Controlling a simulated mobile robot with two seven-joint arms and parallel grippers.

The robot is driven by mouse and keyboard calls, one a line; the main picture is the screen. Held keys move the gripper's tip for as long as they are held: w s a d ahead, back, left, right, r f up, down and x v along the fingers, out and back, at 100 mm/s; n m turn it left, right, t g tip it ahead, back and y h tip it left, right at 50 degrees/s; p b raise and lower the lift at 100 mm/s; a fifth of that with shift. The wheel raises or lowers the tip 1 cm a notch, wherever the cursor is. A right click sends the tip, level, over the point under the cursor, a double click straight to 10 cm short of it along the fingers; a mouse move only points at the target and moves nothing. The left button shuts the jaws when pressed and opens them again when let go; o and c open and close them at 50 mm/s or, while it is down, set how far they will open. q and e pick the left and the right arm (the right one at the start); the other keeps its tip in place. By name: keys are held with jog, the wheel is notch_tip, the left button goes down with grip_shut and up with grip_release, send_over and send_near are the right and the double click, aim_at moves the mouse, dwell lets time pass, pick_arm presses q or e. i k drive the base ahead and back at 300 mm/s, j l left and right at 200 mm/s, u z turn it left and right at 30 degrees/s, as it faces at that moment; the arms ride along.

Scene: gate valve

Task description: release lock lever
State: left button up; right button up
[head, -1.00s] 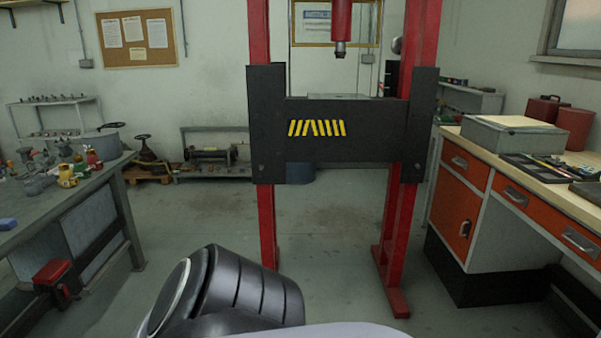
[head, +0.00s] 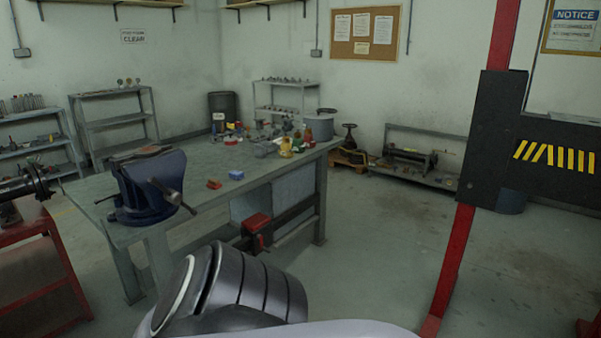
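I cannot pick out a lock lever with certainty in the head view. A red-handled valve or vise part (head: 257,224) shows at the right edge of the workbench's near side, below the top. A blue bench vise (head: 150,185) with a grey screw bar stands on the near left corner of the workbench (head: 215,190). Several small valves and fittings (head: 286,147) stand at the bench's far end. Neither of my grippers is in view.
A red press frame (head: 461,260) with a black crossbeam (head: 500,150) stands at the right. A red cart (head: 42,270) is at the left edge. Grey shelves (head: 115,122) line the back wall. The floor between bench and press is clear.

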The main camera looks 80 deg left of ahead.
aim_at(116, 194)
jog(key=u, duration=3.7)
jog(key=i+j+z, duration=0.1)
jog(key=i+z, duration=0.25)
jog(key=i, duration=0.95)
